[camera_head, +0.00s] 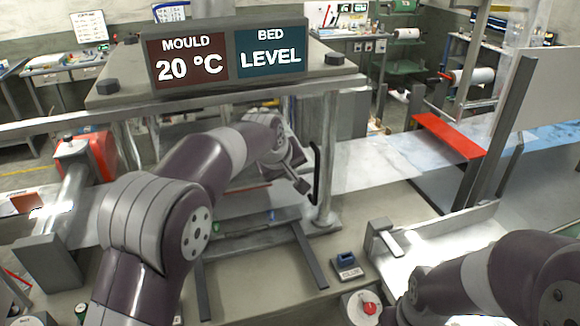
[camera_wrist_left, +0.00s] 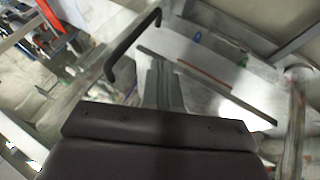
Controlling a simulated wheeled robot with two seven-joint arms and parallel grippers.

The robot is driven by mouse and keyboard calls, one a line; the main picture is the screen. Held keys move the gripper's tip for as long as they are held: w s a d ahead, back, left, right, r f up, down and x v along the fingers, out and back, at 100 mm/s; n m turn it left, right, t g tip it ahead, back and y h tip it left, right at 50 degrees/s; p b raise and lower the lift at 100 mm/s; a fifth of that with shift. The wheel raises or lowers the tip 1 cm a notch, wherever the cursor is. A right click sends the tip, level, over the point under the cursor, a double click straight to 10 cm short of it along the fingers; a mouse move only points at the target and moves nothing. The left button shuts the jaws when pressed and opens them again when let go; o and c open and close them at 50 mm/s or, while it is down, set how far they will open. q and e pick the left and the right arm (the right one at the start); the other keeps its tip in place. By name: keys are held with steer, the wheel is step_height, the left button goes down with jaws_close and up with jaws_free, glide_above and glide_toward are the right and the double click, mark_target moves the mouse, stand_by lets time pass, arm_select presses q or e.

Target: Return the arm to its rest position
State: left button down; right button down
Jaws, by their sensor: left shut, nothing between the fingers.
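My left arm (camera_head: 205,165) reaches forward from the left, under the sign and into the machine frame. Its gripper (camera_head: 302,186) is shut and empty, just left of a black bar handle (camera_head: 316,172). In the left wrist view the narrow fingers (camera_wrist_left: 164,84) are together, and the handle (camera_wrist_left: 133,46) stands apart from them, up and to the left. My right arm (camera_head: 490,275) is folded at the lower right; its gripper is not in view.
The machine frame (camera_head: 328,150) carries a sign (camera_head: 228,54) reading "MOULD 20 °C" and "BED LEVEL". A red bar (camera_head: 448,136) lies farther right.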

arm_select(q)
steer(key=s+a+f+m+g+y, duration=0.1)
steer(key=s+a+f+m+g, duration=0.2)
steer(key=s+f, duration=0.4)
steer(key=s+a+f+m+g+y, duration=0.1)
steer(key=s+a+f+m, duration=0.1)
steer(key=s+a+f, duration=0.55)
steer(key=s+a+f+b, duration=0.1)
steer(key=s+a, duration=0.1)
steer(key=s, duration=0.7)
steer(key=s+a+f+g+b, duration=0.1)
steer(key=s+a, duration=0.2)
steer(key=s, duration=0.5)
steer(key=shift+s+a+g+y, duration=0.2)
steer(key=shift+s+g+y, duration=0.1)
steer(key=shift+s, duration=0.05)
arm_select(e)
steer(key=shift+s+a+f, duration=0.1)
steer(key=shift+a+f, duration=0.1)
steer(key=shift+f, duration=0.9)
